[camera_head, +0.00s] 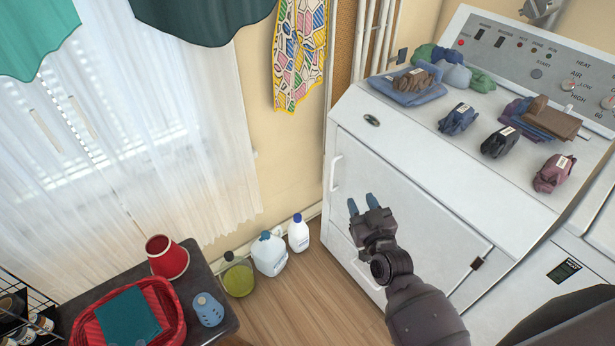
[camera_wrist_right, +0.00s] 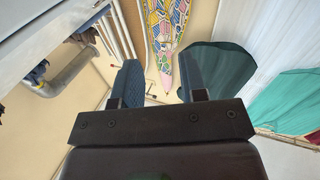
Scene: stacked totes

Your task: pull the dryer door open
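The white dryer (camera_head: 450,165) stands at the right in the head view, with its control panel at the back. Its front door (camera_head: 420,215) looks shut and flush with the body. A white handle (camera_head: 335,172) sits at the door's left edge, and a dark latch or hinge piece shows near its right edge. My right gripper (camera_head: 361,204) is in front of the door, to the right of and lower than the handle, and apart from it. Its two blue fingers are spread and empty; the wrist view shows the gap (camera_wrist_right: 160,88) between them. My left gripper is not in view.
Folded clothes (camera_head: 408,87) and several rolled garments lie on the dryer top. Bottles (camera_head: 270,254) stand on the floor left of the dryer. A dark table with a red basket (camera_head: 170,310) and red cup (camera_head: 167,257) is at lower left. Wood floor before the dryer is clear.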

